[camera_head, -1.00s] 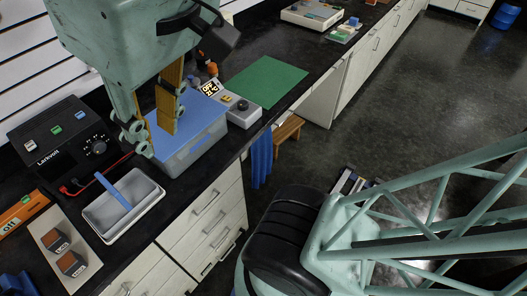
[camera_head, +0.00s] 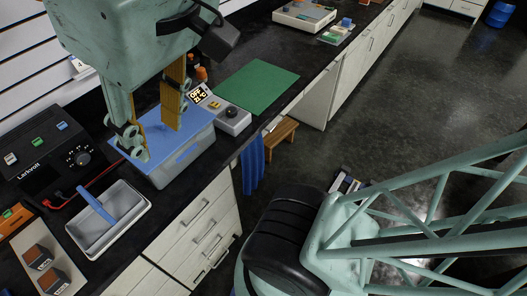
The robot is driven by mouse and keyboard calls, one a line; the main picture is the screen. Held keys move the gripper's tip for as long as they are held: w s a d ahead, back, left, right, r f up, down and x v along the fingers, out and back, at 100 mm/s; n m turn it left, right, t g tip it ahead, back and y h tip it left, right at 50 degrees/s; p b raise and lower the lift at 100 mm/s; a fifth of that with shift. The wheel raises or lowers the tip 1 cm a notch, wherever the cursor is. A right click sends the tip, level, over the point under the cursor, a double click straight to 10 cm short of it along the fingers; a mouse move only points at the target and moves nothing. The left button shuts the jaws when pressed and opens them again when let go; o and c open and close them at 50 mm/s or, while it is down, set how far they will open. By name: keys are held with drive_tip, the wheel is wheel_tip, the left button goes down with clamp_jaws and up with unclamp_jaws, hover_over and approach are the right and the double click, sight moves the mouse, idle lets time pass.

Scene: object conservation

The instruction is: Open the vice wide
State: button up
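I cannot make out a vice in the current view. My gripper (camera_head: 158,137) hangs from above at the upper left. Its two fingers, with orange-yellow inner faces, stand apart with nothing between them. They are in front of or over the blue lid of a clear storage box (camera_head: 185,163); the height above the lid is hard to tell. My gripper and wrist hide part of the bench behind.
Left of the box are a grey tray (camera_head: 140,212) with a blue handle and a black power supply (camera_head: 38,160) with red leads. A grey control box (camera_head: 233,121) and a bare green mat (camera_head: 258,86) lie to the right. A wooden stool (camera_head: 276,146) stands beside the bench.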

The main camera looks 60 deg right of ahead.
drive_tip(key=shift+o, duration=1)
drive_tip(key=shift+s+f, duration=0.1)
drive_tip(key=shift+w+d+f+n+g+h, duration=0.45)
drive_tip(key=shift+w+d+f+g+h, duration=0.85)
drive_tip(key=shift+w, duration=2.3)
drive_tip(key=shift+w+d+f+n+g+h, duration=0.65)
drive_tip(key=shift+w+f+g+h, duration=1.15)
drive_tip(key=shift+w, duration=1.8)
drive_tip(key=w+a+f+n+t+h, duration=0.1)
drive_tip(key=w+a+f+n+h, duration=0.2)
drive_tip(key=a, duration=0.3)
drive_tip(key=w+a+f+n+t+h, duration=0.2)
drive_tip(key=w+a+f+n, duration=0.15)
drive_tip(key=a, duration=0.35)
drive_tip(key=s+a+f+n+t, duration=0.2)
drive_tip(key=a+f+n+t, duration=0.25)
drive_tip(key=a, duration=0.55)
drive_tip(key=s+a+f+n+t+y, duration=0.15)
drive_tip(key=a+f+n+t, duration=0.3)
drive_tip(key=a, duration=0.55)
drive_tip(key=s+a+f+n+t, duration=0.35)
drive_tip(key=a+f+n, duration=0.2)
drive_tip(key=a, duration=0.45)
drive_tip(key=s+a+f+n+t+y, duration=0.4)
drive_tip(key=s+a+f+n+y, duration=0.3)
drive_tip(key=s+a+f, duration=0.2)
drive_tip(key=s+a, duration=0.2)
drive_tip(key=s, duration=0.1)
drive_tip(key=shift+a+f+b, duration=0.25)
drive_tip(key=shift+a+b, duration=0.1)
